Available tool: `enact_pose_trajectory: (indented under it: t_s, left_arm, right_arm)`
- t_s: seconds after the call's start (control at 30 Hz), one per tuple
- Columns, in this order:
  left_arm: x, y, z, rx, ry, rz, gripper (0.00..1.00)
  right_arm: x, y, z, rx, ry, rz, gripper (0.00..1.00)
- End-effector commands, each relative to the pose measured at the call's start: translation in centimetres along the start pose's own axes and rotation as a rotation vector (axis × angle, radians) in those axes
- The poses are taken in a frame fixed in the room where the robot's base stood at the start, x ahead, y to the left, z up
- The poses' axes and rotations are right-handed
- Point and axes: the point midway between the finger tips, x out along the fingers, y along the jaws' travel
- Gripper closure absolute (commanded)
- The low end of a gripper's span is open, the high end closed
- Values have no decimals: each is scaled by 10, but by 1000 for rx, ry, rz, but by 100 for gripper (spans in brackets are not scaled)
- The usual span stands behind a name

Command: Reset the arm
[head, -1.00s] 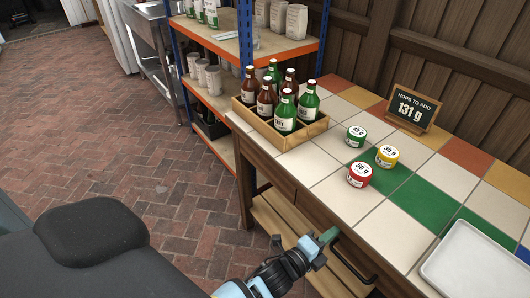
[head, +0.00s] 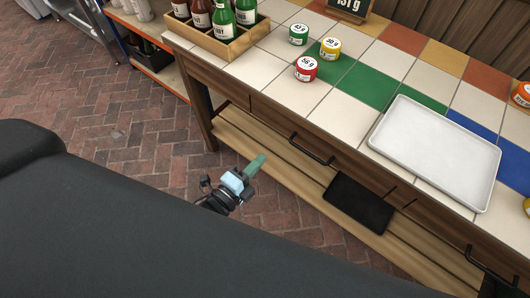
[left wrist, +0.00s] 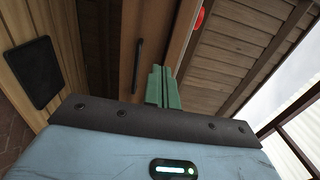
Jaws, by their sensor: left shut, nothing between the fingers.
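My left gripper (head: 255,165) is low in front of the tiled table, over the brick floor and near the lower wooden shelf. Its green fingers are shut with nothing between them. In the left wrist view the fingers (left wrist: 163,87) point up toward the table's drawer front and its dark handle (left wrist: 138,62). My right gripper is not in view.
The tiled table (head: 345,112) holds a white tray (head: 435,150), a bottle crate (head: 225,45), and red (head: 306,69), yellow (head: 330,48) and green (head: 298,34) tins. Drawer handles (head: 311,150) stick out in front. A black mat (head: 358,204) lies on the lower shelf.

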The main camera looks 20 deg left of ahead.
Motion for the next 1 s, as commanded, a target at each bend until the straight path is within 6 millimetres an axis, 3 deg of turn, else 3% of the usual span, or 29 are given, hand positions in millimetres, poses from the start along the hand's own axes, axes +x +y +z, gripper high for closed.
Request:
enact_pose_trajectory:
  t_s: [0.43,0.57,0.67,1.0]
  left_arm:
    - [-3,0,0,-1,0,0,100]
    - [-14,1,1,-68,-17,32,100]
    - [-40,5,3,-226,-63,105,100]
    - [-186,4,-7,-1085,-418,412,100]
  right_arm:
    - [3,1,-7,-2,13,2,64]
    - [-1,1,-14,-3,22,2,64]
    - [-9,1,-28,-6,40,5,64]
    - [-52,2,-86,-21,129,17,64]
